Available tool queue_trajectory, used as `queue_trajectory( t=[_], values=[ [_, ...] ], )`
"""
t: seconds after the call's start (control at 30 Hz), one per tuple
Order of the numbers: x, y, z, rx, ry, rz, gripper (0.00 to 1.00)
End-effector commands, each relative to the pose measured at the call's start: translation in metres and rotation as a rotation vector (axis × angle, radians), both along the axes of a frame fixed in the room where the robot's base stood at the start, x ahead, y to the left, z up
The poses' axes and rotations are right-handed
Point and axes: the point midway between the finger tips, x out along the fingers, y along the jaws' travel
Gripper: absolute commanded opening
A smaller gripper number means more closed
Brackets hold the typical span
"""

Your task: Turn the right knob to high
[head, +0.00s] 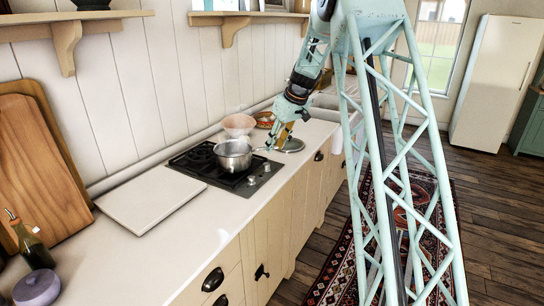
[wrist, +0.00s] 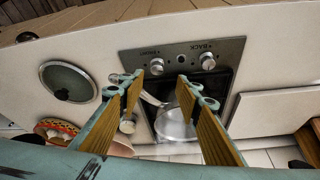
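The black cooktop (head: 200,165) has a steel front panel with two silver knobs. In the head view the right knob (head: 267,167) is just below my gripper (head: 275,141), and the left knob (head: 251,180) is beside it. The wrist view is turned around, so the right knob (wrist: 157,67) appears on the left and the left knob (wrist: 208,62) on the right. My gripper (wrist: 161,86) is open and empty there, its wooden-sided fingers spread apart, with the right knob beyond the fingertips and apart from them. Knob settings are too small to read.
A steel pot (head: 234,156) stands on the cooktop, its handle reaching toward my gripper. A round lid (head: 290,145) and a bowl (wrist: 62,130) are nearby. A pale board (head: 150,198) lies on the counter beside the cooktop. The counter's front strip is clear.

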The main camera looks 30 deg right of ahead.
Motion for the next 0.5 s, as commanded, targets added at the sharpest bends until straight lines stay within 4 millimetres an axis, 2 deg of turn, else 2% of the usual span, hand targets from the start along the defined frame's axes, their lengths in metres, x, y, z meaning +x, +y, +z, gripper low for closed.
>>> queue_trajectory(
  t=[0.27, 0.5],
  values=[
    [-0.021, 0.018, -0.025, 0.207, 0.05, -0.239, 0.32],
    [-0.04, 0.04, -0.045, 0.488, 0.126, -0.568, 0.32]
  ],
)
